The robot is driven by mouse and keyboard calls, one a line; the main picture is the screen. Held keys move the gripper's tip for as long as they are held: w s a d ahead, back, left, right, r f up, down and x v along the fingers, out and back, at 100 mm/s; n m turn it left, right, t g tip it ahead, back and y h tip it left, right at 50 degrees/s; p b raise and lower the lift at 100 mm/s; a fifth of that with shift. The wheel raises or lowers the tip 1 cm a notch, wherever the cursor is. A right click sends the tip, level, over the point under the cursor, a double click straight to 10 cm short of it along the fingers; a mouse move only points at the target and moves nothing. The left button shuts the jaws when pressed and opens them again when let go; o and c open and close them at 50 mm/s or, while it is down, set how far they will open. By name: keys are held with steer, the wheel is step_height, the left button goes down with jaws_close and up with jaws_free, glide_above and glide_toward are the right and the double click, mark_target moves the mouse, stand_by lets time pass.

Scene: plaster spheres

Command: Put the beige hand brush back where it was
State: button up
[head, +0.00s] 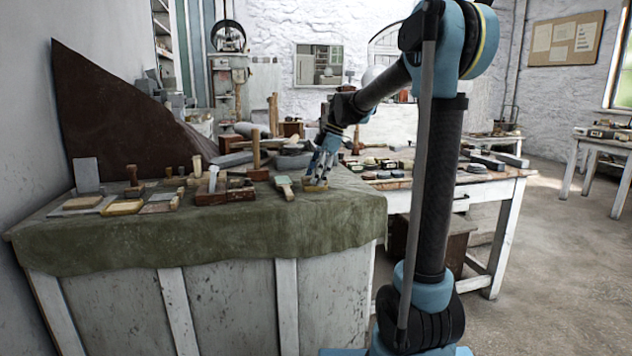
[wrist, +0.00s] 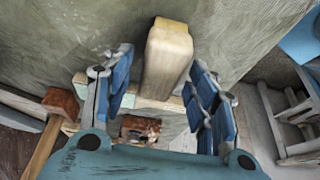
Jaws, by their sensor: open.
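The beige hand brush (head: 315,187) lies near the right front of the green-draped bench, right under my gripper (head: 321,168) in the head view. In the wrist view, a pale beige block with worn edges (wrist: 167,55), which looks like this brush, sits between the spread blue fingers of my gripper (wrist: 163,85). The fingers stand apart on both sides of it, with gaps showing, and do not hold it. Its underside is hidden, so I cannot tell exactly how it rests on the cloth.
A brush with a greenish head (head: 285,187) lies just left of my gripper. A wooden mallet (head: 257,155) stands behind it. Several blocks and tools crowd the bench's left part. The green cloth's front strip (head: 250,228) is clear. A second table (head: 490,176) stands at right.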

steer(key=v, duration=1.1)
steer(key=s+d+f+m+t+h, duration=0.1)
steer(key=s+d+f+m, duration=0.4)
steer(key=s, duration=0.4)
steer(key=s+d+f+m+t+h, duration=0.1)
steer(key=s+d+f+m, duration=0.4)
steer(key=s, duration=0.3)
steer(key=s+d+f+m, duration=0.2)
steer(key=s+f+m, duration=0.1)
steer(key=s+f, duration=0.2)
steer(key=s+d+f+m+t+h, duration=0.1)
steer(key=s+d+f+m, duration=0.2)
steer(key=f, duration=0.5)
steer(key=s+d+f+m+h, duration=0.1)
steer(key=s+d+f+m, duration=0.1)
steer(key=s+f+m, duration=0.3)
steer(key=s+f, duration=0.1)
steer(key=s, duration=0.2)
steer(key=shift+d+f, duration=0.3)
steer(key=shift+w+f, duration=0.2)
steer(key=shift+w, duration=0.2)
steer(key=shift+c, duration=0.6)
